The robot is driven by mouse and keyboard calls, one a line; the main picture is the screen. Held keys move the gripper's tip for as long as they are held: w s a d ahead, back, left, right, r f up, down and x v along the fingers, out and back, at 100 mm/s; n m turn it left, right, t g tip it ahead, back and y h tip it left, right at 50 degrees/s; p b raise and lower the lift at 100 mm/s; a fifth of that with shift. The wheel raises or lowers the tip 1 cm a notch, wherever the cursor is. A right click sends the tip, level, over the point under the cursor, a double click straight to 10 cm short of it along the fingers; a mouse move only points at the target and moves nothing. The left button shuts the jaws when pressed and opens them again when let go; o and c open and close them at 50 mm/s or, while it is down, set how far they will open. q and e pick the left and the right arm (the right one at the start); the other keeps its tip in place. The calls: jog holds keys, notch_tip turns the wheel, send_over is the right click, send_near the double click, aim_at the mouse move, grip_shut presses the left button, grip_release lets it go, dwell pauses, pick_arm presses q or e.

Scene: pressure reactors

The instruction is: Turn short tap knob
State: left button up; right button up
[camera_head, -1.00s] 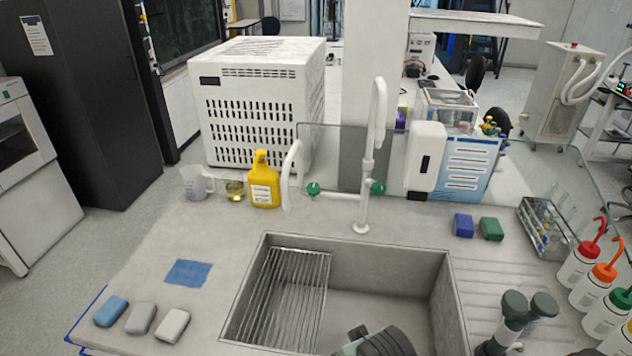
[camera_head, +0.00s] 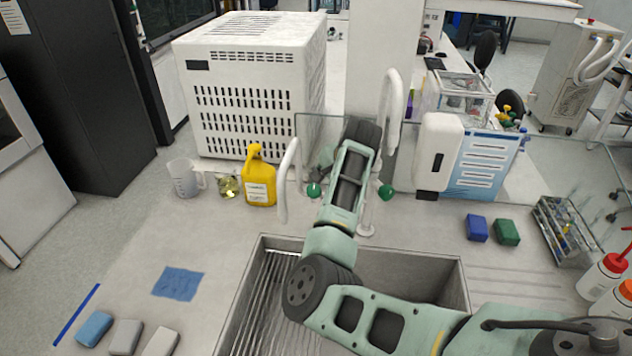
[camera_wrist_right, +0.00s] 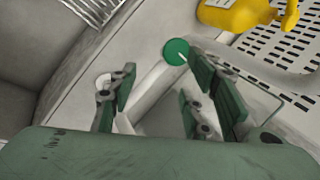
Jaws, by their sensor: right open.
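The short tap (camera_head: 287,185) is a white curved spout at the sink's back edge, left of the tall tap (camera_head: 390,110). Its green round knob (camera_head: 314,189) is just left of my right arm; in the right wrist view the green knob (camera_wrist_right: 177,52) lies ahead of the fingertips, near the right-hand fingers. A second green knob (camera_head: 386,191) is on the tall tap's side. My right gripper (camera_wrist_right: 162,72) is open and empty, with a white pipe running between its fingers. In the head view my right arm hides its fingers. My left gripper is out of view.
A yellow bottle (camera_head: 260,178), a small flask (camera_head: 229,187) and a beaker (camera_head: 185,178) stand left of the short tap. A glass panel and a white perforated box (camera_head: 250,90) are behind. Blue and green blocks (camera_head: 507,232) lie right. The sink (camera_head: 456,280) is below my arm.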

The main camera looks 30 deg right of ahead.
aim_at(316, 192)
jog(key=shift+y, duration=0.3)
jog(key=w+f+p, duration=0.1)
jog(key=w+f, duration=0.1)
jog(key=w+a+f+p, duration=0.1)
jog(key=w, duration=0.1)
jog(key=shift+w+f, duration=0.1)
jog(key=shift+f, duration=0.3)
jog(key=shift+w+f, duration=0.2)
jog(key=shift+f, duration=0.15)
jog(key=shift+w+a+f, duration=0.1)
jog(key=shift+w+f, duration=0.1)
jog(key=shift+f, duration=0.15)
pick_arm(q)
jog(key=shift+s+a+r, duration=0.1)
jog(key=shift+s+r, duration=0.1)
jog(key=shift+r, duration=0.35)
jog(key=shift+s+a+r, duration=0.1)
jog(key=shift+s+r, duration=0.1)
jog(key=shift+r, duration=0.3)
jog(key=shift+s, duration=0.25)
pick_arm(e)
jog(key=shift+f, duration=0.15)
jog(key=c, duration=1.1)
